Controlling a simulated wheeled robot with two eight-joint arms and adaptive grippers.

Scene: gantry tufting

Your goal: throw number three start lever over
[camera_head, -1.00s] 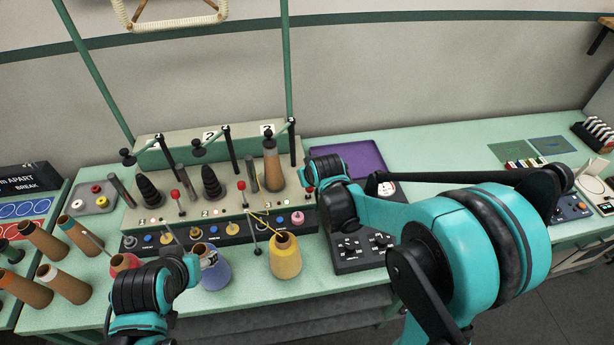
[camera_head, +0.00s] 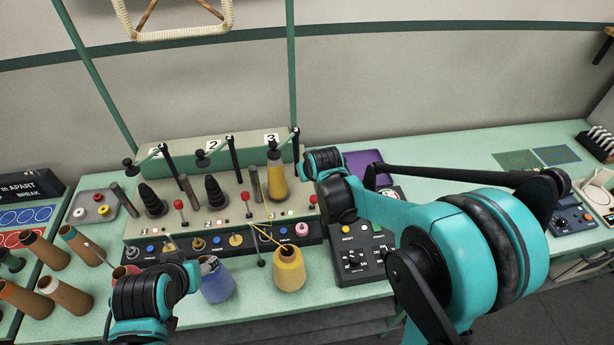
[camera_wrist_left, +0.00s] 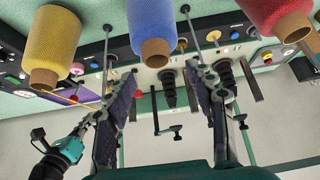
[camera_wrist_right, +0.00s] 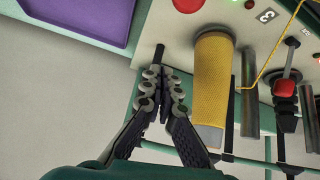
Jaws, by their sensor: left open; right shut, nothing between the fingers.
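The number three start lever shows as a red knob (camera_head: 313,200) at the right end of the winder panel (camera_head: 215,222), beside my right gripper. In the right wrist view its red knob (camera_wrist_right: 188,5) is cut off by the top edge. My right gripper (camera_wrist_right: 165,78) is shut and empty, its tips over a dark rod, left of the yellow package (camera_wrist_right: 213,80). In the head view the wrist hides its fingertips. The station 3 package (camera_head: 277,180) is yellow. My left gripper (camera_wrist_left: 163,72) is open and empty, in front of the winder. I cannot tell which way the lever leans.
Other red knobs stand at station one (camera_head: 178,205) and station two (camera_head: 244,197). A yellow cone (camera_head: 289,272) and blue cone (camera_head: 217,283) stand in front. A dark control box (camera_head: 355,262) sits to the right, a purple tray (camera_head: 368,160) behind.

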